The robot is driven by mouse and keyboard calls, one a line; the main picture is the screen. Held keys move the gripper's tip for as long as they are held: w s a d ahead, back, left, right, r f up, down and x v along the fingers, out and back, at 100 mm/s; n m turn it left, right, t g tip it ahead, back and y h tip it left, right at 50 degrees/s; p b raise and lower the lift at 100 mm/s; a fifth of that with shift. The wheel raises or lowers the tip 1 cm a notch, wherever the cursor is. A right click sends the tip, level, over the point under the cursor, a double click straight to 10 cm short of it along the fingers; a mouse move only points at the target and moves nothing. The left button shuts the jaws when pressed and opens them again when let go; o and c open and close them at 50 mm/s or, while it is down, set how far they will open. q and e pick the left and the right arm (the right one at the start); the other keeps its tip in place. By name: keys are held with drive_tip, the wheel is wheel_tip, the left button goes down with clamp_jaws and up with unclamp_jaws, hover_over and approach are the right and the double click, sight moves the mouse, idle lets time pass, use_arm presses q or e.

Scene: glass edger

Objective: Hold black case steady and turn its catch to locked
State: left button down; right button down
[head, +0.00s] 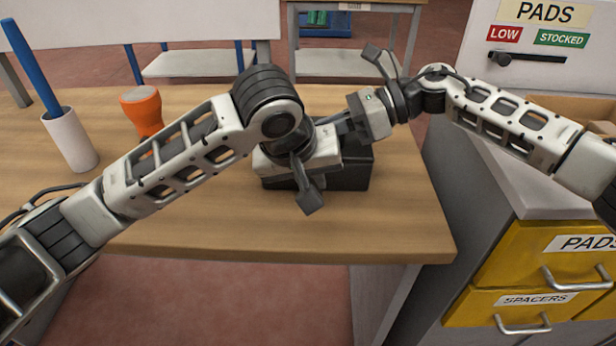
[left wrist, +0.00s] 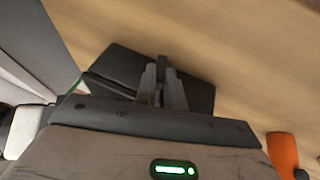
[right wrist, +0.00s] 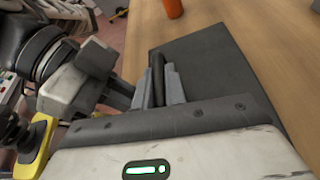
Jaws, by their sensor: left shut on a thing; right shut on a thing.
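The black case (head: 348,178) sits on the wooden bench near its right end, largely hidden behind my left gripper in the head view. Its flat dark faces also show in the left wrist view (left wrist: 120,65) and the right wrist view (right wrist: 215,70). My left gripper (left wrist: 162,80) is shut on a thin dark upright piece at the case. My right gripper (right wrist: 159,85) comes from the other side and is shut on a thin black bar at the case. I cannot tell from these frames which piece is the catch, or its setting.
On the bench (head: 200,215), an orange tapered object (head: 143,110) and a white cup (head: 70,140) with a blue rod stand to the left. A grey cabinet with yellow drawers (head: 540,255) stands close on the right. The bench front is clear.

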use_arm(q)
drive_tip(key=shift+s+d+f+m+y, duration=0.1)
drive_tip(key=shift+d+m+y, duration=0.1)
drive_tip(key=shift+y, duration=0.5)
drive_tip(key=shift+d+m+y, duration=0.1)
drive_tip(key=shift+d+y, duration=0.1)
drive_tip(key=shift+y, duration=0.5)
drive_tip(key=c, duration=1.5)
unclamp_jaws()
drive_tip(key=v, duration=1.2)
